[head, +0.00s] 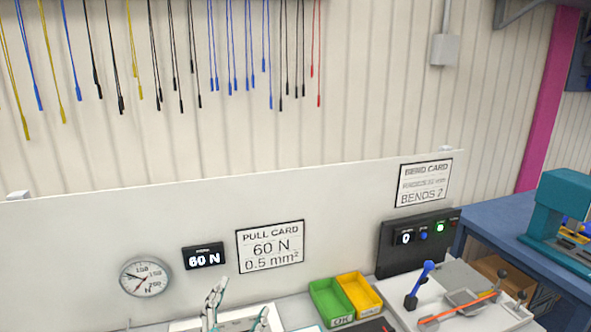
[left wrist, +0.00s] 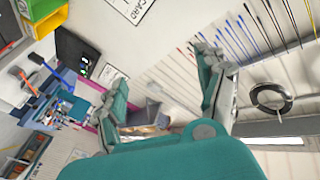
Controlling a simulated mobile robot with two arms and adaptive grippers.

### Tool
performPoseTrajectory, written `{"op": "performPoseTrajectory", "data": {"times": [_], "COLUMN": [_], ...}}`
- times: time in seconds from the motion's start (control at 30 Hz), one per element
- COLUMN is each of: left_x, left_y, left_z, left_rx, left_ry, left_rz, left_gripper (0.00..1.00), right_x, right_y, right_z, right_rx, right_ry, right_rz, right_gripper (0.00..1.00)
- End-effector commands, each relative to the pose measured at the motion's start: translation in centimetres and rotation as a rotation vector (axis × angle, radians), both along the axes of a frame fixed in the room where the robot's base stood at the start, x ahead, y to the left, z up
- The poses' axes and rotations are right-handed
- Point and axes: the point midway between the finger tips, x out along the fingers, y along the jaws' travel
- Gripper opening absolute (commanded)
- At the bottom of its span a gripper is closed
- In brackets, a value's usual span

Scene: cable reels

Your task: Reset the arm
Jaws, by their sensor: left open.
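My left gripper (head: 239,301) shows at the bottom middle of the head view, with only its fingertips in the picture. It is open and empty, in front of the white panel and left of the bins. In the left wrist view my left gripper (left wrist: 162,66) has its two teal and grey fingers spread wide, with nothing between them. The wrist view is tilted and looks toward the wall with the hanging cables (left wrist: 258,38). My right gripper is in neither view.
A green bin (head: 322,292) and yellow bin (head: 352,284) stand right of the gripper. Further right are a board with a blue lever (head: 419,284) and orange strip (head: 457,309), and a black control box (head: 398,262). A dial gauge (head: 146,277) is at left.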

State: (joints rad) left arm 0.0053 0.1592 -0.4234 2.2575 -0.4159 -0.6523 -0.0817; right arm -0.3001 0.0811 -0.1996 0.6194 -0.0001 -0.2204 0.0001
Motion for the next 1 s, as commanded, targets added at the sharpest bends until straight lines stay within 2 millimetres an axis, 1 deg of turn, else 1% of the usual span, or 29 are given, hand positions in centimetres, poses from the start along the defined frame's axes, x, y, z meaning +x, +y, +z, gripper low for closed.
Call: {"op": "performPoseTrajectory", "data": {"times": [0.03,0.07,0.1,0.17,0.2,0.27,0.3,0.37,0.4,0.47,0.5,0.57,0.6,0.73,0.8,0.87,0.9,0.97,1.0], "left_x": [-1.1,-1.9,-3.1,-5.4,-7.1,-9.6,-11.3,-13.6,-15.1,-17.3,-18.7,-20.8,-22.2,-26.5,-25.7,-25.3,-25.1,-24.8,-24.7], "left_y": [1.7,2.6,3.8,5.3,6.2,7.2,7.8,8.5,8.8,9.3,9.6,9.9,10.1,10.7,10.6,10.5,10.5,10.4,10.4], "left_z": [-3.6,-5.6,-8.2,-11.8,-14.0,-16.7,-18.2,-20.0,-21.0,-22.3,-23.0,-23.9,-24.5,-25.7,-28.9,-31.0,-32.5,-34.9,-36.7], "left_rx": [-0.038,-0.058,-0.083,-0.117,-0.137,-0.159,-0.172,-0.188,-0.198,-0.209,-0.214,-0.222,-0.226,-0.237,-0.234,-0.232,-0.231,-0.228,-0.226], "left_ry": [0.139,0.217,0.322,0.476,0.572,0.7,0.776,0.878,0.938,1.023,1.075,1.148,1.198,1.344,1.348,1.355,1.358,1.364,1.37], "left_rz": [0.045,0.07,0.102,0.149,0.177,0.214,0.236,0.263,0.279,0.301,0.316,0.334,0.345,0.381,0.381,0.381,0.381,0.382,0.382], "left_gripper": [0.73,0.73,0.73,0.73,0.73,0.73,0.73,0.73,0.73,0.73,0.73,0.73,0.73,0.73,0.73,0.73,0.73,0.73,0.73], "right_x": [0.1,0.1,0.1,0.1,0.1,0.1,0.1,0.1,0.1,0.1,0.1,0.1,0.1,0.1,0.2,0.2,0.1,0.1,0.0], "right_y": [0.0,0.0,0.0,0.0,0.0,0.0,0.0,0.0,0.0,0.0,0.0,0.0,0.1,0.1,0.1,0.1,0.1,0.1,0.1], "right_z": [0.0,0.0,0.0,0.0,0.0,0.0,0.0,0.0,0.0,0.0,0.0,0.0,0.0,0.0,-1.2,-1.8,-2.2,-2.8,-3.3], "right_rx": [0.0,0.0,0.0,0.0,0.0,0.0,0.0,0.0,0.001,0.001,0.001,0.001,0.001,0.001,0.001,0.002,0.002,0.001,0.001], "right_ry": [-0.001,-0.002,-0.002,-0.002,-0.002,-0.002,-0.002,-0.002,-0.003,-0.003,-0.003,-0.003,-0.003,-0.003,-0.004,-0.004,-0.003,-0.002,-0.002], "right_rz": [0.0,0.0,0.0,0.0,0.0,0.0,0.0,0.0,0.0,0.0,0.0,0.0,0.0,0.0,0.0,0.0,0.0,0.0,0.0], "right_gripper": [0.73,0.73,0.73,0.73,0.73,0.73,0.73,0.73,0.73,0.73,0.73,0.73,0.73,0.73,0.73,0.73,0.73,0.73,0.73]}}
